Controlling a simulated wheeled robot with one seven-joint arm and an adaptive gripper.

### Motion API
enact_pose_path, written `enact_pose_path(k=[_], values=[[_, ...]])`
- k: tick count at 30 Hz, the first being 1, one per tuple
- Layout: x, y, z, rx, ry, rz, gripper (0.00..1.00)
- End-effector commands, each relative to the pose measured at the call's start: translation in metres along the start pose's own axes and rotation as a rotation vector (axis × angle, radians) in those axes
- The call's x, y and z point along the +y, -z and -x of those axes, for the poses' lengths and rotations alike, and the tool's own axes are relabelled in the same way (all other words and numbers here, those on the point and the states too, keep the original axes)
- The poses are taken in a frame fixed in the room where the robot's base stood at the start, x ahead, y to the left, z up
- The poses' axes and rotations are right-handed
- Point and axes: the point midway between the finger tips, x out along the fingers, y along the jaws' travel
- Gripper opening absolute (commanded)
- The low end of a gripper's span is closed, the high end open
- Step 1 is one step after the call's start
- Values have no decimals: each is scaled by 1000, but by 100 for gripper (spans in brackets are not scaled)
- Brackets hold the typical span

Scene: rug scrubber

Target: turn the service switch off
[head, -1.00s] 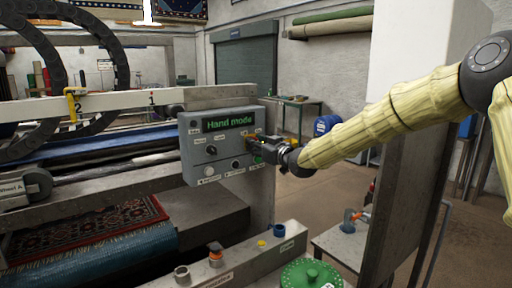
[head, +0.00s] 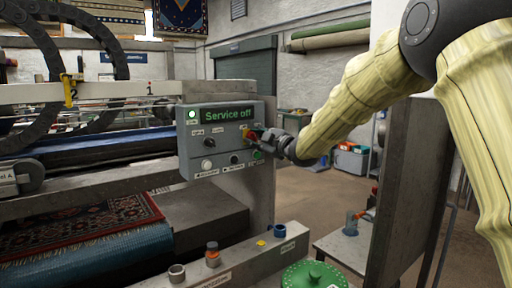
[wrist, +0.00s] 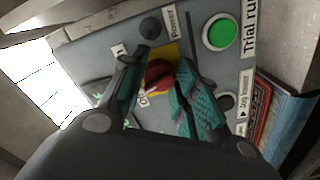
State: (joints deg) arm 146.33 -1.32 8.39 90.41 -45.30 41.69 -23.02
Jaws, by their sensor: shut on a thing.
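The grey control panel (head: 186,150) of the machine stands in the middle of the head view. Its green display (head: 226,115) reads "Service off", and a lamp (head: 192,114) at its upper left glows green. The service switch is a red rotary handle on a yellow plate at the panel's right side; the handle (wrist: 158,76) shows in the wrist view. My gripper (wrist: 160,84) is at the handle, with a teal-padded finger on each side, shut on it. In the head view my gripper (head: 262,136) partly hides the switch.
A green "Trial run" button (wrist: 221,33) is close to the switch. Other knobs and buttons sit on the panel's left and lower part. A green drum lid (head: 314,275) and a grey beam (head: 240,262) with several small fittings stand in front. A tall grey post (head: 408,185) stands at the right.

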Motion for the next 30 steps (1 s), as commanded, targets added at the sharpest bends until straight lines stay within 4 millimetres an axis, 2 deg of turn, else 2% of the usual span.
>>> enact_pose_path(k=[6,15,30], values=[[-4,-1,0,0,1,185,6],[-3,-1,0,1,2,358,6],[-2,-1,0,0,3,435,6]])
